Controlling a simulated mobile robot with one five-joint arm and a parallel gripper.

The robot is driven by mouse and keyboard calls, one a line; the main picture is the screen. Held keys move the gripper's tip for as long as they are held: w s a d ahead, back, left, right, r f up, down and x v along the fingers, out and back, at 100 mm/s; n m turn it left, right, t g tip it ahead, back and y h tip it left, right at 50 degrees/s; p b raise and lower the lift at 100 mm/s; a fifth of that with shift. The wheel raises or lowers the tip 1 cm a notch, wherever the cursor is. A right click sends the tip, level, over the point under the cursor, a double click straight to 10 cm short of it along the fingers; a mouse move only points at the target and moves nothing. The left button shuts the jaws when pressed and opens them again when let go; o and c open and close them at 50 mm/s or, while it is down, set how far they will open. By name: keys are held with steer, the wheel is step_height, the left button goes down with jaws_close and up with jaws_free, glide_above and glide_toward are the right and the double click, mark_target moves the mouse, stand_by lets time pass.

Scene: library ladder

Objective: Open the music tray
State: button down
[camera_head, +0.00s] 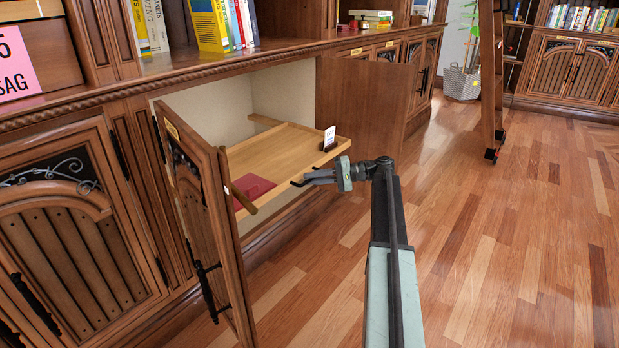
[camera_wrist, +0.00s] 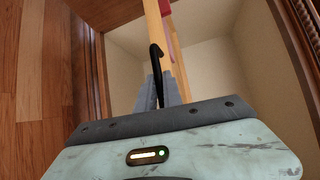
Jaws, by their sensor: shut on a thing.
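The music tray (camera_head: 285,150) is a light wooden pull-out tray in the open cabinet. It stands partly out between two open doors, with a red flat item (camera_head: 252,187) on it and a small white card (camera_head: 329,138) at its right front corner. My gripper (camera_head: 306,178) is at the tray's front edge, shut on a dark curved handle. In the wrist view the black handle (camera_wrist: 156,62) rises between the grey fingers (camera_wrist: 165,95), against the tray's pale edge (camera_wrist: 158,35). The exact contact is partly hidden by the fingers.
The left cabinet door (camera_head: 200,220) stands open toward the front, close to the tray's left side. The right door (camera_head: 362,100) is open too. Books (camera_head: 210,25) stand on the shelf above. The wooden floor (camera_head: 480,220) at the right is clear, with a ladder (camera_head: 490,80) farther back.

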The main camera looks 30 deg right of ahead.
steer(key=shift+w+d, duration=0.1)
steer(key=c, duration=1.5)
jaws_free()
steer(key=shift+a, duration=0.25)
steer(key=p+v, duration=0.1)
steer(key=v, duration=0.6)
steer(key=shift+d, duration=0.35)
